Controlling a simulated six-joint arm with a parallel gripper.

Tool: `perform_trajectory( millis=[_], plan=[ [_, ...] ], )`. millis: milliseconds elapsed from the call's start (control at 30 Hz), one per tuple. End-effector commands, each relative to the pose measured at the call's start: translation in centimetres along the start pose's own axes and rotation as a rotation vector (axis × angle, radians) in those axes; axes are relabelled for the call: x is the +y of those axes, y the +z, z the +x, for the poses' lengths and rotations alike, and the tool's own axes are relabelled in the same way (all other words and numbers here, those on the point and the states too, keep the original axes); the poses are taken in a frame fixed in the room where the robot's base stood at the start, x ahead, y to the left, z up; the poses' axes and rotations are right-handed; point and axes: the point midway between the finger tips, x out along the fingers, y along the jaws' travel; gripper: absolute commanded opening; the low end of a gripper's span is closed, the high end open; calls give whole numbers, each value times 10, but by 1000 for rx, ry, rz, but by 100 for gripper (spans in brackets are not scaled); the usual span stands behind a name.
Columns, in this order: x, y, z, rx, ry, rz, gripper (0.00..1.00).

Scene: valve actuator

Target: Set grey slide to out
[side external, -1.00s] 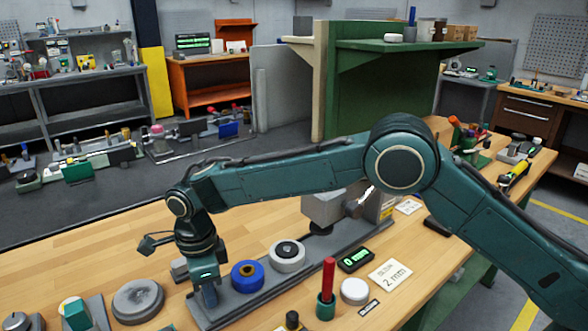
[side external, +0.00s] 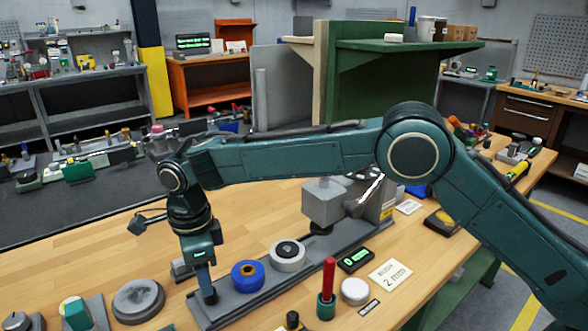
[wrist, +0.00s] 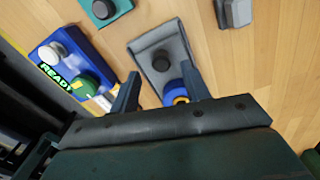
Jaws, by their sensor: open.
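A long grey rail base (side external: 262,294) lies on the wooden bench. A grey block (side external: 327,202) sits at its far end; I cannot tell for certain which grey part is the slide. A blue ring (side external: 248,275) and a pale ring with a dark centre (side external: 287,255) stand along the base. My gripper (side external: 208,294) points down at the base's near left end, left of the blue ring. In the wrist view my gripper (wrist: 160,72) is open, with a grey plate (wrist: 152,42), its dark knob and a blue-and-yellow ring (wrist: 177,92) showing between the fingers. Fingertip contact is unclear.
A red-handled tool in a green cup (side external: 327,290), a white disc (side external: 355,291), a green-lit display (side external: 356,260) and a card reading 2 mm (side external: 390,272) stand right of the base. A round grey disc (side external: 138,300) lies left. The bench behind the base is mostly clear.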

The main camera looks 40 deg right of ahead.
Motion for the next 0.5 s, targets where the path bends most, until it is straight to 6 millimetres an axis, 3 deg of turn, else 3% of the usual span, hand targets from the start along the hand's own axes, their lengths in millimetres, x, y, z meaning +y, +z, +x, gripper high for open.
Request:
perform_trajectory(
  millis=[300, 500],
  plan=[
    [0, 1, -56, -4, -3, -2, 47],
    [0, 2, -80, -3, -2, -3, 47]
  ],
)
